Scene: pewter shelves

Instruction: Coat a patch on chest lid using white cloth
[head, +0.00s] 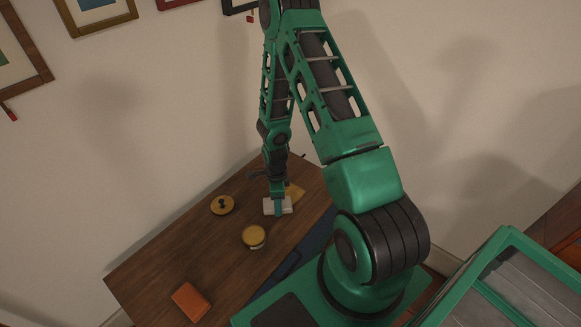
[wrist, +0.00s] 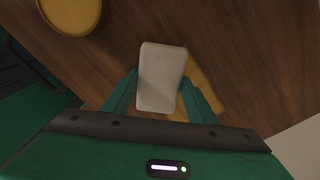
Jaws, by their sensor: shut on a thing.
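The white cloth (head: 284,205) is a pale, thick, rounded rectangle, seen close up in the wrist view (wrist: 162,70). My gripper (head: 278,208) is shut on it, with one green finger on each side in the wrist view (wrist: 160,88). The chest lid (head: 185,248) is a brown wooden top, directly below the cloth. A yellowish patch (head: 295,191) lies on the lid beside and partly behind the cloth; in the wrist view the patch (wrist: 206,88) is partly covered. I cannot tell whether the cloth touches the lid.
A round tub with a yellow top (head: 254,236) stands near the cloth. A round lid with a dark knob (head: 222,204) lies to its left. An orange-brown block (head: 190,301) lies near the front. The wall (head: 180,120) rises behind the chest; the lid's left middle is clear.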

